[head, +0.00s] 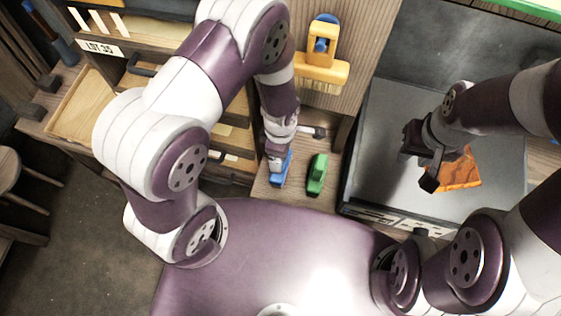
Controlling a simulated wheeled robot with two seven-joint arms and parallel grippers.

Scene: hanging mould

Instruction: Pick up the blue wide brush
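A blue item (281,170), which looks like the blue brush, lies on the wooden surface in front of my base. My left gripper (277,152) is right over its far end and hides part of it. I cannot tell whether its fingers are apart or closed, or whether they touch the blue item. My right gripper (421,166) is over the grey tray, beside the left edge of an orange slab (461,173). Its dark fingers look apart, with nothing clearly between them.
A green item (317,174) lies close to the right of the blue one. A yellow brush-like tool (321,68) is on the wooden panel behind. The grey tray (370,170) is at right. An open drawer (84,107) and a "LOT 35" label (100,47) are at left.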

